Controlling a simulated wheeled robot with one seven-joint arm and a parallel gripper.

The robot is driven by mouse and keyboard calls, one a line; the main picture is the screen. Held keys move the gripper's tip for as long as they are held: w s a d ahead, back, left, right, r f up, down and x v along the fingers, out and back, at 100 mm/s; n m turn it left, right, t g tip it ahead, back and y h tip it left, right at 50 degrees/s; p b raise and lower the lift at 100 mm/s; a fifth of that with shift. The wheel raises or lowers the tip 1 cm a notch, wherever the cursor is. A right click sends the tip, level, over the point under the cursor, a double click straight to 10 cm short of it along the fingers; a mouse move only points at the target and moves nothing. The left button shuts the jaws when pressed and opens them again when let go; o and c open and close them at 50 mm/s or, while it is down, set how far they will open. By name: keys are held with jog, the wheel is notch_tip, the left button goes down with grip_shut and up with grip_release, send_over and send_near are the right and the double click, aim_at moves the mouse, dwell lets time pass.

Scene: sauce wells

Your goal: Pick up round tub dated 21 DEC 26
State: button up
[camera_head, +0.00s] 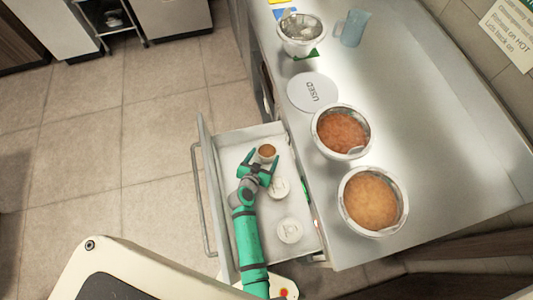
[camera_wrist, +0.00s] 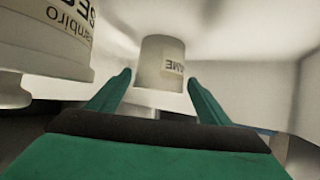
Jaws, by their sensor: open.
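My gripper (camera_head: 264,156) is open inside the pulled-out drawer (camera_head: 230,147), its fingers pointing toward the far end. A small round tub with a brown top (camera_head: 267,151) stands just ahead, between the finger lines. Two white-topped round tubs stand nearer, one beside my wrist (camera_head: 279,188) and one further down (camera_head: 289,230). In the wrist view a pale round tub (camera_wrist: 155,62) with a partly seen label is between and beyond the open fingertips (camera_wrist: 160,82). A larger-looking tub (camera_wrist: 45,40) with dark print is close at left. No date is readable on any tub.
The drawer walls are close around my gripper. On the steel counter (camera_head: 440,120) to the right are two metal bowls of orange-brown food (camera_head: 342,132) (camera_head: 372,202), a disc marked USED (camera_head: 313,92), a metal container (camera_head: 301,34) and a blue jug (camera_head: 352,28).

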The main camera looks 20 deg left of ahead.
aim_at(270, 145)
jog(key=x, duration=0.2)
jog(key=shift+w+f, duration=0.1)
jog(key=shift+w, duration=0.25)
jog(key=shift+x, duration=2.6)
jog(key=shift+w+d, duration=0.1)
jog(key=shift+c, duration=0.2)
jog(key=shift+r, duration=0.25)
jog(key=c, duration=1)
